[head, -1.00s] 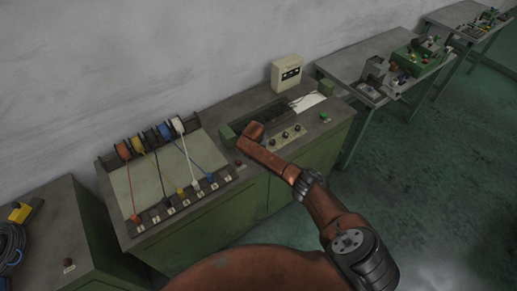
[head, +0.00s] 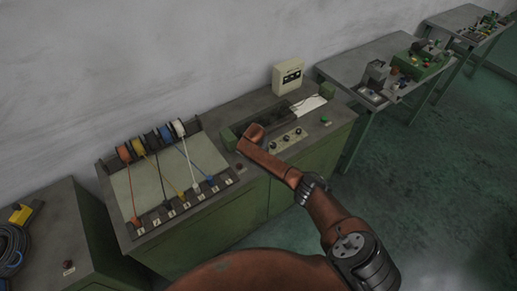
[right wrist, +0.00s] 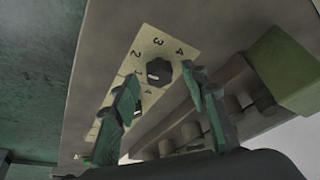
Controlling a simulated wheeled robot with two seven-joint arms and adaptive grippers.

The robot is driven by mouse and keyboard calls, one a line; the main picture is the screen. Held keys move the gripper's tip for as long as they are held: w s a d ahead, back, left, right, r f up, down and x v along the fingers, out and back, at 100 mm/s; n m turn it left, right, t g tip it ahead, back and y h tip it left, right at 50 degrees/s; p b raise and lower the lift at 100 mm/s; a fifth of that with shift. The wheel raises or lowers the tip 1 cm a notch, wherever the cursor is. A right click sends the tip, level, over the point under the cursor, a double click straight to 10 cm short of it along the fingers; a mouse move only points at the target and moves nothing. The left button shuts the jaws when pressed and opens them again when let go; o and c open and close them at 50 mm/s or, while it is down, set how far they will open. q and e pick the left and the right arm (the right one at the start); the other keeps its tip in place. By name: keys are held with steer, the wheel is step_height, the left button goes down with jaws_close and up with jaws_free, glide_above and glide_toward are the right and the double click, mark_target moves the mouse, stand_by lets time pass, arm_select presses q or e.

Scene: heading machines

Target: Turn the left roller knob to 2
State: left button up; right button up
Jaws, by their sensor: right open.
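The control plate (head: 289,140) with small dark knobs is on the front edge of the grey-topped green machine in the head view. In the right wrist view a dark roller knob (right wrist: 159,73) with a pale mark sits on a cream plate (right wrist: 149,45) with numerals 1 to 4 around it. The pale mark is on the knob's left side, near the 1. My right gripper (right wrist: 162,78) is open, with its fingertips on either side of the knob in the picture; contact cannot be told. A second scale is partly hidden behind the left-hand finger. My left gripper is out of view.
A green block (right wrist: 285,68) and a recess with rollers (right wrist: 190,130) lie close to the right gripper. In the head view, wire spools (head: 152,140) stand left of the arm, a cream box (head: 288,76) behind, and a green button (head: 326,119) to the right.

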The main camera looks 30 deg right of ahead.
steer(key=v, duration=1.1)
